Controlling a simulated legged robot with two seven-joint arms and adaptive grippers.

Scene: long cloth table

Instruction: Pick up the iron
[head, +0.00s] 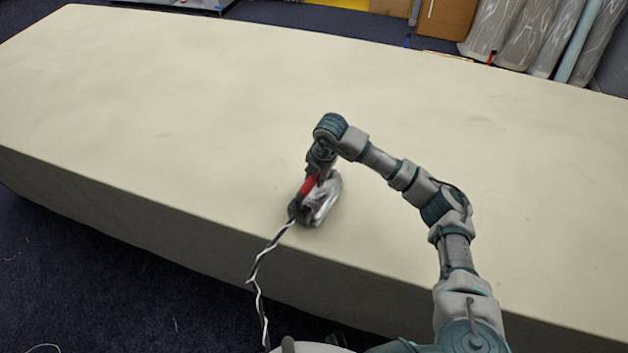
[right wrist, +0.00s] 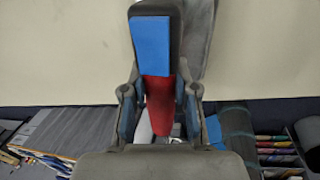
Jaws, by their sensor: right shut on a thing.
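The iron (head: 323,203) is at the front edge of the table in the head view, with a silver-grey body and a red handle. A black and white cord runs from its near end down past the table edge. My right gripper (head: 314,172) comes down onto the handle from above and is shut on it. In the right wrist view the red handle (right wrist: 158,105) lies between the fingers, below a blue flat face. Most of the iron's body is hidden there. I cannot tell whether the iron touches the cloth. My left gripper is out of view.
The long table (head: 180,110) has a plain cream cloth and is otherwise bare, with free room left, right and behind. Rolled material (head: 530,30) and a brown box (head: 446,18) stand beyond its far edge. Dark blue floor (head: 60,260) lies in front.

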